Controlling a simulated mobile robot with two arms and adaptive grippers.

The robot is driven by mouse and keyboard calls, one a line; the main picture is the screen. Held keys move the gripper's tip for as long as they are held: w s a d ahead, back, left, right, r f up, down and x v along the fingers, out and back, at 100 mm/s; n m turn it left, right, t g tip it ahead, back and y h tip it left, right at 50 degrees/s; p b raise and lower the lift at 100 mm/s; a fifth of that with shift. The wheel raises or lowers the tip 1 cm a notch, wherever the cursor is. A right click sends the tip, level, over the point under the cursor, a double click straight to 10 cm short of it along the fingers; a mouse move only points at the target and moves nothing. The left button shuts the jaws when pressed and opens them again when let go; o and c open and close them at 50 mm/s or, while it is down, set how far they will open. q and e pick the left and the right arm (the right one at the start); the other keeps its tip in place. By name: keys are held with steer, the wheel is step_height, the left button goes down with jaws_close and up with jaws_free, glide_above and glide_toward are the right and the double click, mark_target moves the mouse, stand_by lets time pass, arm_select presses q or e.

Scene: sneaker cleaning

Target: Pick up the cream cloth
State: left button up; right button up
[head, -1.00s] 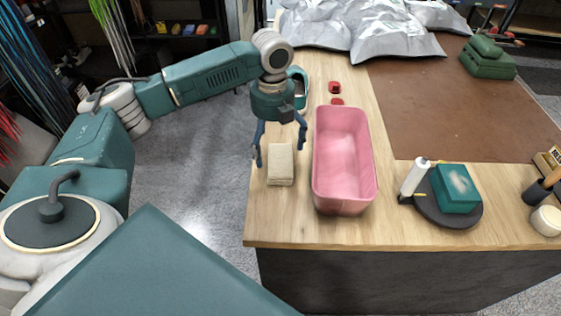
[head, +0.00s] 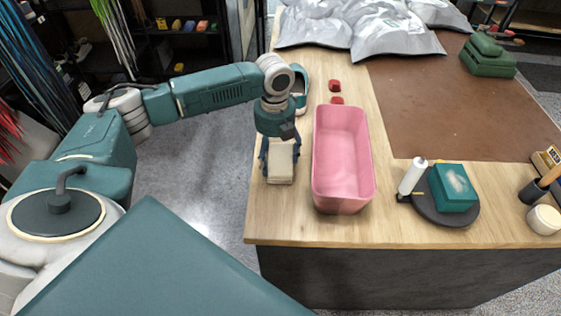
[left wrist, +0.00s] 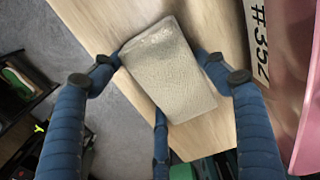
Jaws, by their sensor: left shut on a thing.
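The cream cloth (head: 281,162) is a folded, block-like bundle on the wooden table, left of the pink bin. My left gripper (head: 280,170) is over it with blue fingers on both sides, shut on the cloth. In the left wrist view the cloth (left wrist: 170,70) lies tilted between the fingertips of my left gripper (left wrist: 178,66). Its underside is hidden, so I cannot tell whether it still touches the table. My right gripper is not in view.
The pink bin (head: 342,201) stands close to the right of the cloth. Silver bags (head: 400,38) lie at the back. The table's left edge is close by.

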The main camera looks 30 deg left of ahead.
mark_target(276, 155)
arm_select(q)
steer(key=shift+r, duration=0.1)
steer(key=shift+w+r, duration=0.1)
steer(key=shift+r, duration=0.45)
step_height(276, 155, up, 19)
steer(key=b, duration=0.1)
steer(key=shift+b, duration=0.4)
steer(key=shift+f, duration=0.15)
steer(key=o, duration=0.5)
steer(key=c, duration=0.4)
steer(key=shift+o, duration=0.2)
